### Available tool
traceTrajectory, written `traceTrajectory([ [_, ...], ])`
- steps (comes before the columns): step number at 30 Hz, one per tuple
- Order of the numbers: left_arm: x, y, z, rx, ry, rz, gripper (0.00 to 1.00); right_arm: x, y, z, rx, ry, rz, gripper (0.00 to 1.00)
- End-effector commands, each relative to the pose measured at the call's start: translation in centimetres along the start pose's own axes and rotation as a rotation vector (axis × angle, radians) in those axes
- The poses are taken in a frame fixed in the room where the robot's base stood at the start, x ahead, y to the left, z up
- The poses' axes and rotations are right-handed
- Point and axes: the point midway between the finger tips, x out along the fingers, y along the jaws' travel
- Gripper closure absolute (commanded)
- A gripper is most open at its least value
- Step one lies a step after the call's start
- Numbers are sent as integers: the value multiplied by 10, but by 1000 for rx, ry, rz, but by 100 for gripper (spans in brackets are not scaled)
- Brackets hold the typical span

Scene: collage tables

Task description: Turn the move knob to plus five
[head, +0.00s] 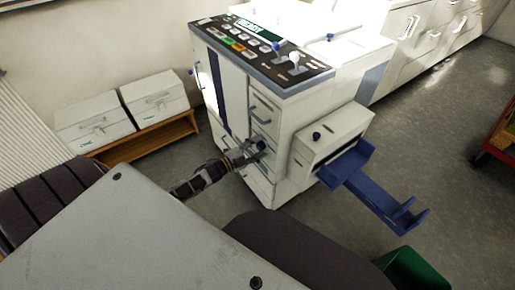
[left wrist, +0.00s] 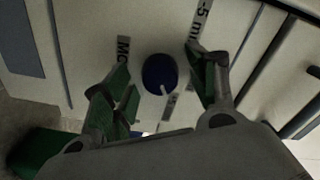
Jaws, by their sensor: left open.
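The move knob (left wrist: 160,74) is a round dark blue knob with a pale pointer line, on the light machine panel. In the left wrist view it sits between the two green-padded fingers of my left gripper (left wrist: 165,85), which are open and apart from it on both sides. A label ending in "-5 m" (left wrist: 202,18) and a partly hidden label beginning "MO" (left wrist: 123,50) are beside it. In the head view my left gripper (head: 254,152) is at the front of the white machine (head: 285,120); the knob is hard to make out there. My right gripper is not in view.
A control panel (head: 262,48) with buttons and levers tops the machine. A blue tray (head: 375,190) juts out from its right side. White boxes (head: 93,122) stand on a wooden bench (head: 150,137) at the left. The grey floor (head: 440,130) at the right is mostly clear.

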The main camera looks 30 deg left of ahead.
Motion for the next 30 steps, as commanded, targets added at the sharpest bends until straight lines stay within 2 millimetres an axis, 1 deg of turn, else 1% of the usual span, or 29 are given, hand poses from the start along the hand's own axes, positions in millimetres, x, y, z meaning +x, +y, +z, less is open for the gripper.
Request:
traceTrajectory([
  [5, -6, 1, 0, 0, 0, 1, 42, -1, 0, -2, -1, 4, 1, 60],
  [11, -20, 1, 1, 0, -2, 2, 42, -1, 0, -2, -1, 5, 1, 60],
  [30, -76, 1, 0, 0, -1, 1, 42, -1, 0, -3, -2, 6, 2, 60],
])
